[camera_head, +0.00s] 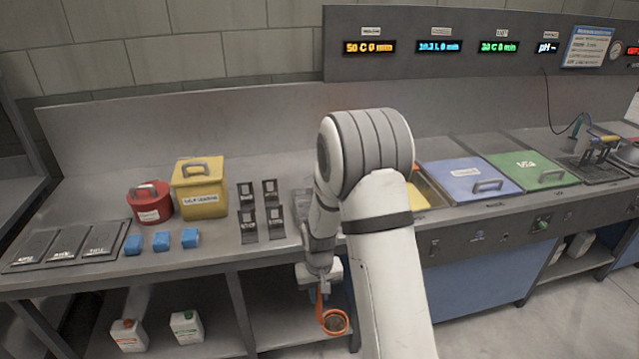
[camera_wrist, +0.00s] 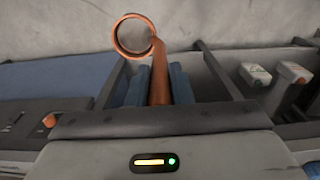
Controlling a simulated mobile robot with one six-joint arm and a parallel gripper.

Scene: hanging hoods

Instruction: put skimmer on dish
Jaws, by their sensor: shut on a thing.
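The skimmer (camera_head: 335,321) is an orange-copper ring on a straight handle. It hangs below my gripper (camera_head: 319,291) in the head view, ring end down, in front of the counter's front edge. In the wrist view my gripper's blue fingers (camera_wrist: 160,82) are shut on the handle of the skimmer (camera_wrist: 160,60), and its ring points away from the gripper. I cannot make out a dish for certain. A grey item (camera_head: 301,203) on the counter is mostly hidden behind my arm.
The counter holds a red pot (camera_head: 150,212), a yellow lidded box (camera_head: 201,205), blue blocks (camera_head: 162,242), black holders (camera_head: 248,226) and a black panel (camera_head: 70,266). Blue (camera_head: 455,181) and green (camera_head: 540,172) lids lie to the right. Jugs (camera_head: 187,328) stand on the lower shelf.

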